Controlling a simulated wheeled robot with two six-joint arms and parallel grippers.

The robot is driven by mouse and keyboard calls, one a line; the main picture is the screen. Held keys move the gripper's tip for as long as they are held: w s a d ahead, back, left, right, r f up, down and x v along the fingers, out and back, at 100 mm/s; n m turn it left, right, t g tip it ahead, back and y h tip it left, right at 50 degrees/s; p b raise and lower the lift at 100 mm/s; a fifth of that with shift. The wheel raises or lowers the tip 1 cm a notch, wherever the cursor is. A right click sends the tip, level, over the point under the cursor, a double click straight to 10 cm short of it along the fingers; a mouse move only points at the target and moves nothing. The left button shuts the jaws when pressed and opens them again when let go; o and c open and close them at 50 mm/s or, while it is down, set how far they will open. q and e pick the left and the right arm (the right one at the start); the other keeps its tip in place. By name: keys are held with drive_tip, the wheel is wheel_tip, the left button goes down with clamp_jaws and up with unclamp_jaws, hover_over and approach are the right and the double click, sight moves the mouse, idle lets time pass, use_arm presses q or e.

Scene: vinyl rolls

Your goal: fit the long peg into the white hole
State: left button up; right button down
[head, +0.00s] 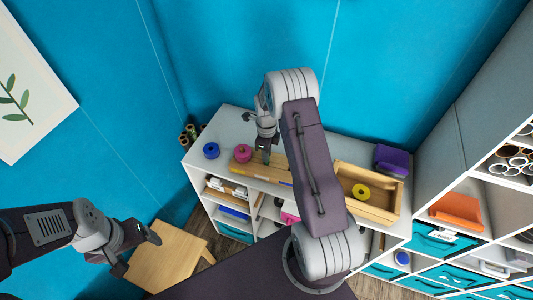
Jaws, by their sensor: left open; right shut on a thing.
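My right gripper (265,153) points down over the wooden board (276,172) on top of the white shelf unit. It is shut on a small, dark thing at its fingertips, too small to identify; I cannot tell whether it is the long peg or whether it touches the board. A magenta roll (243,152) sits on the board just left of this gripper. No white hole can be made out; my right arm covers part of the board and shelf top. My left gripper (137,250) is open and empty, low at the left near a wooden surface (170,258).
A blue roll (211,150) stands at the shelf top's left end. To the right, an open wooden tray (377,212) holds a yellow roll (361,191), with a purple bin (391,160) behind it. Cubbies with an orange bin (457,211) stand at the far right.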

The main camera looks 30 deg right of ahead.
drive_tip(key=shift+f+b, duration=0.35)
drive_tip(key=shift+f, duration=0.1)
idle(0.6)
drive_tip(key=shift+f, duration=0.3)
drive_tip(key=shift+f+b, duration=0.45)
idle(0.8)
drive_tip(key=shift+s+f, duration=0.15)
drive_tip(key=shift+s, duration=0.05)
idle(0.6)
drive_tip(key=c, duration=1.3)
unclamp_jaws()
drive_tip(key=shift+a, duration=0.1)
drive_tip(key=shift+w, duration=0.1)
